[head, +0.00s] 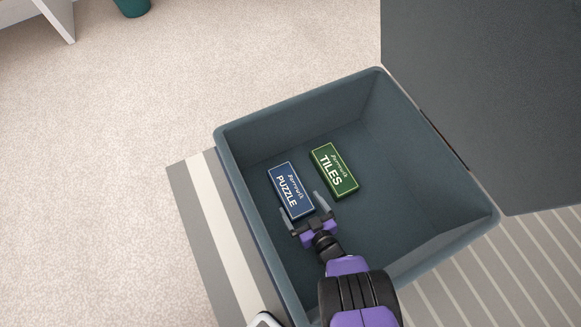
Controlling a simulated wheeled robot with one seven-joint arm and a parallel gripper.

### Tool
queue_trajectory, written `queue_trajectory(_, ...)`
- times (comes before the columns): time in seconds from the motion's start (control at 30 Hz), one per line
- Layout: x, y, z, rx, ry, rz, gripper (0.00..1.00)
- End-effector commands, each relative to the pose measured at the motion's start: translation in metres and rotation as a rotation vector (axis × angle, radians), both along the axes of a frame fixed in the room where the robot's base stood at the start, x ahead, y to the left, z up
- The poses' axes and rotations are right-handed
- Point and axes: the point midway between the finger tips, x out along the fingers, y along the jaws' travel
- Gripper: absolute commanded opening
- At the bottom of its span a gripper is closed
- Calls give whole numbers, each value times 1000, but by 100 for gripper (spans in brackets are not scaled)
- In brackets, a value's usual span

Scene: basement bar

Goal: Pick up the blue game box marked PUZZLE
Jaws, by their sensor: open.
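The blue game box marked PUZZLE (287,185) lies flat on the floor of a dark blue-grey bin, near its left wall. A green box marked TILES (334,171) lies just to its right, with a narrow gap between them. My gripper (305,208) is open inside the bin, over the lower end of the PUZZLE box. One finger shows at the box's lower edge and the other at its right side, toward the TILES box. I cannot tell whether the fingers touch either box. The lower right corner of the PUZZLE box is partly hidden by my gripper.
The bin (226,138) has high walls around both boxes, and its right part is empty. Its raised dark lid (480,100) stands at the upper right. A striped rug (208,205) lies under the bin. A teal pot (132,6) stands far off on the carpet.

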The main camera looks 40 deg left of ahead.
Motion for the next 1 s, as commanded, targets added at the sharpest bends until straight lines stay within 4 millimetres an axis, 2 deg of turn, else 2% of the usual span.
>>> queue_trajectory(0.53,20,52,-22,1,-1,2,100)
queue_trajectory(0.9,23,59,-21,0,1,0,100)
queue_trajectory(1.0,23,59,-21,0,1,0,82)
